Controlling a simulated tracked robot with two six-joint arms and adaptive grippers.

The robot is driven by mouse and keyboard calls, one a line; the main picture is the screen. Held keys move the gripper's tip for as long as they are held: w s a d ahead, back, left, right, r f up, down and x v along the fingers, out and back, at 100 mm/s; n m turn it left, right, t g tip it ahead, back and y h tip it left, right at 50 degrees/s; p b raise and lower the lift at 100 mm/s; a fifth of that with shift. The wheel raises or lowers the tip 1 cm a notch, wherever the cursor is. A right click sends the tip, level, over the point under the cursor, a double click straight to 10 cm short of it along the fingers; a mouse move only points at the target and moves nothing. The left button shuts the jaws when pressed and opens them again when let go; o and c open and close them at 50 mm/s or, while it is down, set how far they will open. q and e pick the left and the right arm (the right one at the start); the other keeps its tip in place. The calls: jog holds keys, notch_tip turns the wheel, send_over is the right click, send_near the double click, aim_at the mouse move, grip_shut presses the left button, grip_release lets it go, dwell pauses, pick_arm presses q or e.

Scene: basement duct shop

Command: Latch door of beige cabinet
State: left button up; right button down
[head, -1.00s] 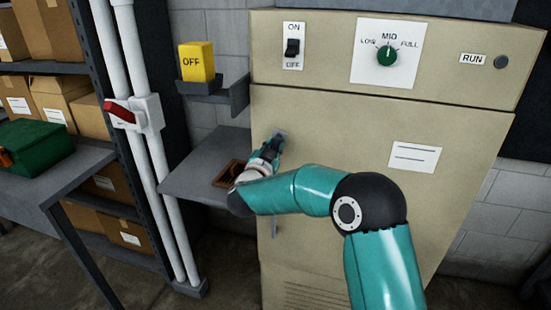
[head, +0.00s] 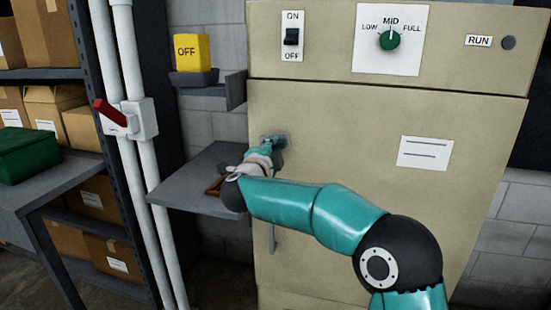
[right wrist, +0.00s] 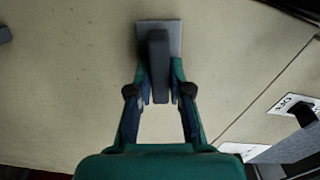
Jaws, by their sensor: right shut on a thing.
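The beige cabinet (head: 340,110) fills the middle of the head view, and its lower door (head: 345,215) looks flush with the body. A grey latch plate (head: 285,137) sits near the door's upper left edge. My right gripper (head: 274,146) is at this latch, its arm coming in from the lower right. In the right wrist view, a dark grey latch lever (right wrist: 158,65) stands out from its plate (right wrist: 173,30). My right gripper (right wrist: 159,90) is shut on this lever, one finger on each side. The fingers hide much of the lever in the head view. My left gripper is not in view.
The cabinet's upper panel has an ON/OFF switch (head: 291,38), a green knob (head: 389,40) at MID and a dark RUN lamp (head: 508,42). A grey shelf (head: 190,193) is left of the door, below a yellow OFF block (head: 192,53). A grey handle (head: 272,238) hangs lower on the door.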

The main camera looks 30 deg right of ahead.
jog(key=shift+f+m+b, duration=0.25)
jog(key=shift+m+b, duration=0.85)
jog(key=shift+m, duration=0.4)
jog(key=c, duration=1.1)
grip_release()
jog(key=shift+d, duration=0.1)
jog(key=shift+r, duration=0.1)
jog(key=shift+s, duration=0.1)
